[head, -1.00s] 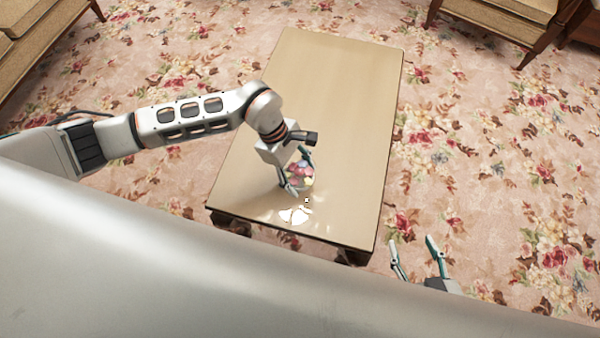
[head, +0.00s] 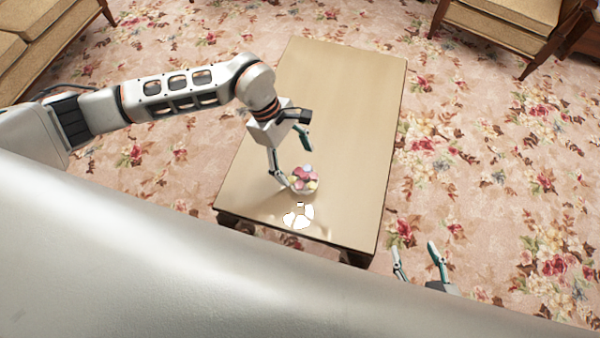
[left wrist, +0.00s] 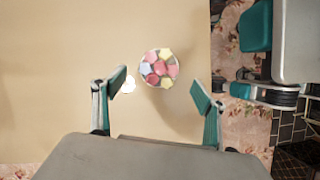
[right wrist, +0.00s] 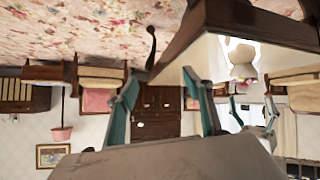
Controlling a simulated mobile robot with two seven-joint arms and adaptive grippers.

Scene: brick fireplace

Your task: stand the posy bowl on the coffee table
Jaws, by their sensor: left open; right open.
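The posy bowl (head: 304,181), a small round bowl of pink, yellow and pale blue flowers, stands on the coffee table (head: 340,120) near its front end. In the left wrist view the posy bowl (left wrist: 159,68) is seen from above, upright, beyond and between the fingertips. My left gripper (head: 290,160) is open, with one finger beside the bowl's left side and the other raised behind it. Whether a finger touches the bowl I cannot tell. My right gripper (head: 418,262) is open and empty, off the table's front right corner; it also shows in the right wrist view (right wrist: 161,88).
The rest of the tabletop is bare. Armchairs (head: 500,35) stand at the back right, and a sofa (head: 35,45) stands at the back left.

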